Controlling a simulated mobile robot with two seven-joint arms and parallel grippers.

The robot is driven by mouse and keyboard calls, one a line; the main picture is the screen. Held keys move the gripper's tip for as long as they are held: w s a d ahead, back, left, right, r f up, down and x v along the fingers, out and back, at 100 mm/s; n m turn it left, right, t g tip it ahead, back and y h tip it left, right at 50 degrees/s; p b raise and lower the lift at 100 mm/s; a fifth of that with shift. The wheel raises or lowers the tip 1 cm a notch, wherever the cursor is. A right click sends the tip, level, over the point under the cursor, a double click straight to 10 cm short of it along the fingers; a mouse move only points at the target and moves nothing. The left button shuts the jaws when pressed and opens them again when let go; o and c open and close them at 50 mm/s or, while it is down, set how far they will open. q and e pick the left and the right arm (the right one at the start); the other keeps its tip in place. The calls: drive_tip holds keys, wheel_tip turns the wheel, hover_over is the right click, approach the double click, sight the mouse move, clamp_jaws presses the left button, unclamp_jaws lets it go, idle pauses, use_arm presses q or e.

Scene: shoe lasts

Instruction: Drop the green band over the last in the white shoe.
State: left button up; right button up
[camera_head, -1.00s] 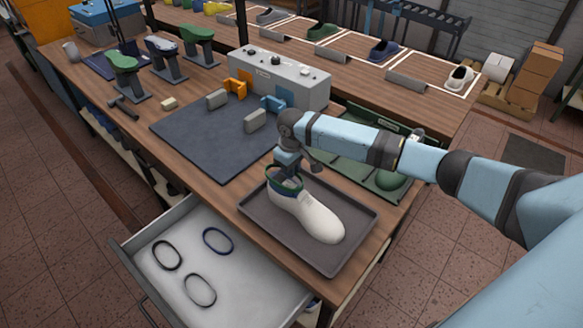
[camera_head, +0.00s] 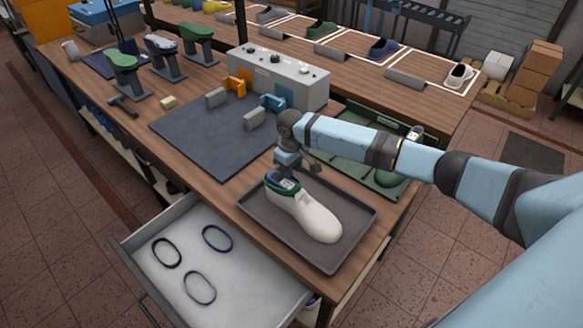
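The white shoe (camera_head: 312,217) stands on a dark grey tray at the table's front right, its toe pointing to the lower right. A blue last with a pale top (camera_head: 288,184) shows in its opening. The green band (camera_head: 270,187) sits low around the last at the shoe's collar; its far side is partly hidden. My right gripper (camera_head: 289,170) is just above the last, apart from the band. Its small fingers look parted, with nothing seen between them. My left gripper is not in view.
The tray (camera_head: 348,255) rests beside a dark mat (camera_head: 205,140). An open drawer (camera_head: 225,290) in front holds three dark oval bands. A grey control box (camera_head: 280,78) and a green case (camera_head: 345,168) stand behind. Several lasts on stands are at the back left.

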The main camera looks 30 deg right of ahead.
wheel_tip(320, 180, up, 14)
drive_tip(key=b, duration=0.1)
idle(0.4)
drive_tip(key=shift+f, duration=0.1)
idle(0.7)
